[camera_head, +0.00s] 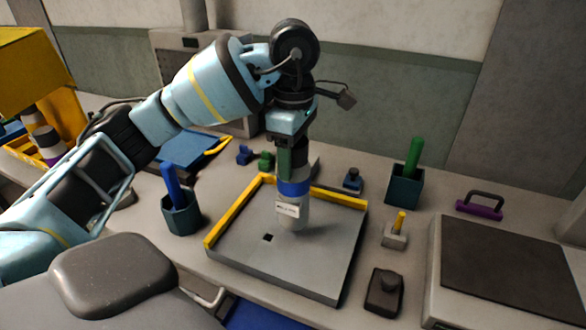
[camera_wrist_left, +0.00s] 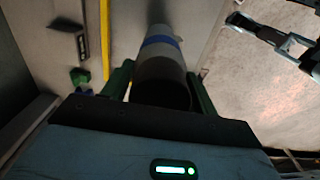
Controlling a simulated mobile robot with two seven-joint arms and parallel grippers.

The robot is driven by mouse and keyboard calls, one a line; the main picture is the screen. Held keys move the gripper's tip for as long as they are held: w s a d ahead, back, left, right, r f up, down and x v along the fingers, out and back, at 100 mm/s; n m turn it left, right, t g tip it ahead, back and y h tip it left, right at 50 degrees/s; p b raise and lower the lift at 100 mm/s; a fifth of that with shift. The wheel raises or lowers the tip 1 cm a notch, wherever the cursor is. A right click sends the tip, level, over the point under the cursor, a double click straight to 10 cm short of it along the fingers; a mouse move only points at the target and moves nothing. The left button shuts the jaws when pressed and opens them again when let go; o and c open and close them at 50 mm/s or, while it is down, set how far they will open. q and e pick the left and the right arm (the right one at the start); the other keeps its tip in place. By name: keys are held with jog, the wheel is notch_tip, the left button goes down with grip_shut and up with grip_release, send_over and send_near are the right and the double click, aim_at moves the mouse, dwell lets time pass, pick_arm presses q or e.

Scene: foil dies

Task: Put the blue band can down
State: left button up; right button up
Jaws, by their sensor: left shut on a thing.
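The blue band can (camera_head: 291,210) is a pale grey cylinder with a blue band around it and a small white label. My left gripper (camera_head: 292,172) is shut on its upper part from above, and the can hangs roughly upright over the grey plate (camera_head: 325,250) with yellow edging. I cannot tell whether its bottom touches the plate. In the left wrist view the can (camera_wrist_left: 160,65) sits between the two green fingers of the left gripper (camera_wrist_left: 160,88).
A blue cup (camera_head: 181,217) stands left of the plate, and a dark green cup (camera_head: 404,188) stands to its right. A small block with a yellow peg (camera_head: 395,236) and a black stamp-like block (camera_head: 384,292) lie close to the plate's right side. Much of the plate is bare.

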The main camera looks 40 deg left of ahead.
aim_at(294, 192)
pick_arm(q)
notch_tip(294, 192, down, 3)
jog(key=shift+r, duration=0.1)
jog(key=shift+f, duration=0.25)
pick_arm(e)
jog(key=shift+s, duration=0.35)
pick_arm(q)
jog(key=shift+f, duration=0.2)
jog(key=o, duration=1.4)
jog(key=shift+c, duration=0.2)
jog(key=o, duration=0.4)
jog(key=shift+c, duration=0.2)
pick_arm(e)
jog(key=shift+w, duration=0.25)
jog(key=shift+w+r, duration=0.1)
jog(key=shift+w, duration=0.1)
